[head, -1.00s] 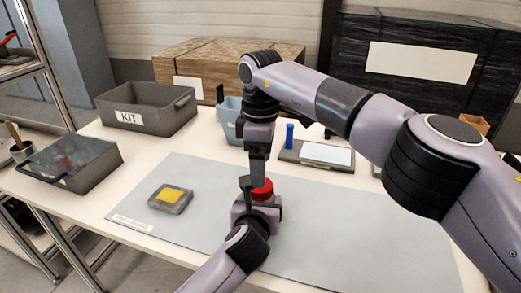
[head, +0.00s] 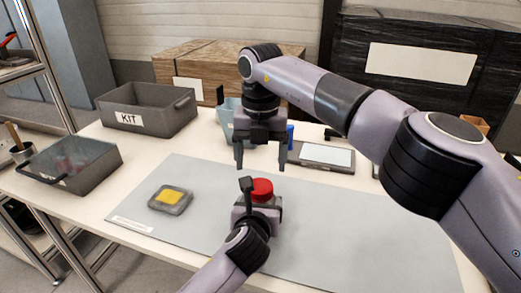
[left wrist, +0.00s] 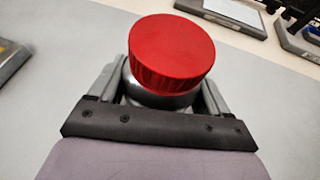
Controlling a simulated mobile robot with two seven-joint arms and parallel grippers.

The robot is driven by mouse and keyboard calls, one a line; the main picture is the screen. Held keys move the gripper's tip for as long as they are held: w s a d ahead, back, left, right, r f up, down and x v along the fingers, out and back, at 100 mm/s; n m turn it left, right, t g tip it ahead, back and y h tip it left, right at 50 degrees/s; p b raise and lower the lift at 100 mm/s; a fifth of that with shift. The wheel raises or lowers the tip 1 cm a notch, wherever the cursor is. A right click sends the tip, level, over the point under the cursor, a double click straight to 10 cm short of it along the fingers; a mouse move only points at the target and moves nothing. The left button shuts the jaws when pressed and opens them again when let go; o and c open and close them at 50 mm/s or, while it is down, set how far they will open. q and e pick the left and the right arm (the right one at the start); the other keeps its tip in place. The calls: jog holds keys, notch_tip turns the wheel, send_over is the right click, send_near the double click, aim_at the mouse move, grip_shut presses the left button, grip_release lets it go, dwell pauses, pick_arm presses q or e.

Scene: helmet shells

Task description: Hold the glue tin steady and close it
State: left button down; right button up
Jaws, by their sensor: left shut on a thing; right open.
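The glue tin stands on the grey mat (head: 350,235), with its red lid (head: 262,188) on top. In the left wrist view the red lid (left wrist: 172,50) sits over the metal tin body (left wrist: 160,97), and looks slightly tilted there. I cannot tell whether it is fully tight. My left gripper (left wrist: 160,95) is shut on the tin body, a finger on each side. My right gripper (head: 261,168) is open and empty above and slightly behind the lid, pointing down, apart from it. Most of the tin body is hidden by my left gripper in the head view.
A grey dish with a yellow sponge (head: 170,198) lies left on the mat. A light-blue container (head: 228,115), a blue cylinder (head: 290,134) and a scale-like device (head: 326,156) stand behind. The mat's right side is clear.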

aim_at(261, 186)
jog(key=n, duration=0.5)
jog(key=shift+r, duration=0.15)
jog(key=n, duration=0.3)
jog(key=shift+r, duration=0.1)
jog(key=n, duration=0.6)
jog(key=shift+r, duration=0.2)
jog(key=n, duration=0.3)
jog(key=shift+r, duration=0.1)
jog(key=n, duration=0.5)
jog(key=shift+r, duration=0.15)
jog(key=n, duration=0.6)
jog(key=shift+r+n, duration=0.15)
jog(key=shift+n, duration=0.25)
jog(key=shift+f, duration=4.05)
